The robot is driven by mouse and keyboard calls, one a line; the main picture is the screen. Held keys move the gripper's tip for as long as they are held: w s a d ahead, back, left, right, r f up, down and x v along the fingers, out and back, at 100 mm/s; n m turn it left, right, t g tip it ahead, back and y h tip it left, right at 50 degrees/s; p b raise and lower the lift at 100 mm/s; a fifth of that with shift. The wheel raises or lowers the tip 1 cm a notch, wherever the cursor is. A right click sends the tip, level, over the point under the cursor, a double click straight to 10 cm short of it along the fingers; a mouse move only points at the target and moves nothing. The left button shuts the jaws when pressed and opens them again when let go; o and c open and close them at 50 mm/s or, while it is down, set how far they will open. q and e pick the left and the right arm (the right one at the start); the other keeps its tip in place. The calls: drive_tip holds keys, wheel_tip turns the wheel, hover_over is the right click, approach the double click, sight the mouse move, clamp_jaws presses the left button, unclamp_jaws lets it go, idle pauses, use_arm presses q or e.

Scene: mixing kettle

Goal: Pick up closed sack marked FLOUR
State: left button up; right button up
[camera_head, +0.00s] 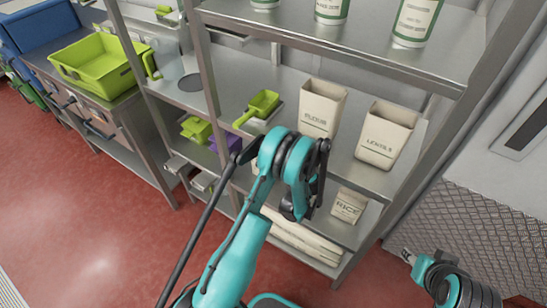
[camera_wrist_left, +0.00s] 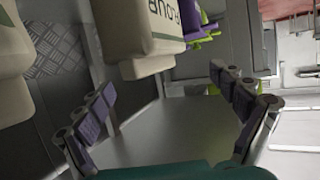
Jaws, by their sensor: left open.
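A cream sack (camera_wrist_left: 150,40) with dark lettering ending in "OUR" is at the top middle of the left wrist view. In the head view, a small beige patch (camera_head: 257,168) beside my left arm may be part of it; the arm hides the rest. My left gripper (camera_wrist_left: 165,112) is open and empty, its fingers spread below the sack in the wrist picture, not closed on it. In the head view my left gripper (camera_head: 292,208) is mostly hidden by its own wrist. My right gripper (camera_head: 407,257) is at the lower right, away from the shelves.
An open-topped sack (camera_head: 320,108), apparently marked FLOUR, and a LENTILS sack (camera_head: 385,135) stand on the shelf above. A RICE sack (camera_head: 348,205) stands right of my left gripper. A green scoop (camera_head: 262,104) and purple bin (camera_head: 225,143) are left. Metal shelf posts frame the space.

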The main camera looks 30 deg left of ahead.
use_arm(q)
drive_tip(key=b+x, duration=0.1)
drive_tip(key=x, duration=0.3)
drive_tip(key=shift+f, duration=0.1)
drive_tip(key=shift+w+a+f, duration=0.1)
drive_tip(key=shift+w+a, duration=0.1)
drive_tip(key=shift+a, duration=0.25)
use_arm(e)
drive_tip(key=shift+f, duration=0.85)
